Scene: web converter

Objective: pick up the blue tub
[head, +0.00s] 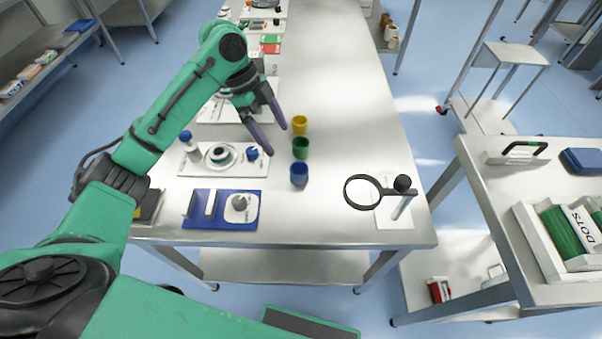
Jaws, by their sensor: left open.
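The blue tub (299,174) stands upright on the white table (330,213), nearest me in a short row of tubs. A green tub (300,147) stands just behind it and a yellow tub (299,124) behind that. My left gripper (277,141) is open and empty, its two dark fingers pointing down and toward me. It hangs to the left of the green and yellow tubs, above and behind the blue tub, apart from it. My right gripper is not in view.
A blue board with fittings (222,222) and a white board with a round part (190,158) lie left of the tubs. A magnifier on a stand (362,192) is at the right. The table between the blue tub and magnifier is clear. A trolley (485,196) stands further right.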

